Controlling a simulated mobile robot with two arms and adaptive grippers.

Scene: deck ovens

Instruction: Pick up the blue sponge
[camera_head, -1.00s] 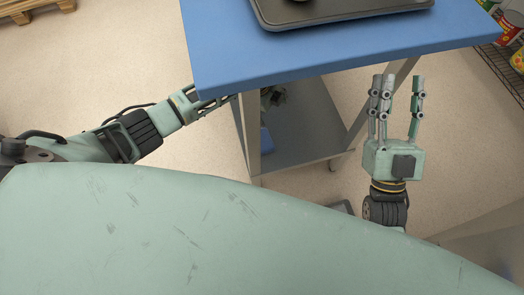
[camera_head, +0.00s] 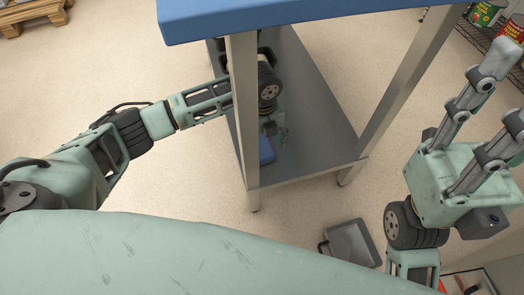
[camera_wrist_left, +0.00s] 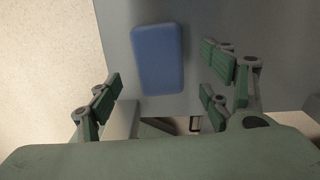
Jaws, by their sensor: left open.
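The blue sponge (camera_head: 267,150) lies flat on the lower grey shelf of the blue-topped table, near the shelf's left side. It also shows in the left wrist view (camera_wrist_left: 157,58), whole and uncovered. My left gripper (camera_head: 277,128) has reached in under the tabletop, just behind the sponge in the head view. In the left wrist view the left gripper (camera_wrist_left: 158,86) is open, its fingers spread to either side of the sponge's near end, with nothing between them. My right gripper (camera_head: 507,88) is raised at the right, its fingers apart and empty.
The blue tabletop (camera_head: 300,12) overhangs my left arm, and a metal leg (camera_head: 243,110) stands beside it. The lower shelf (camera_head: 315,125) is otherwise mostly clear. A grey tray (camera_head: 352,243) lies on the floor. A wire rack with cans (camera_head: 488,14) stands far right.

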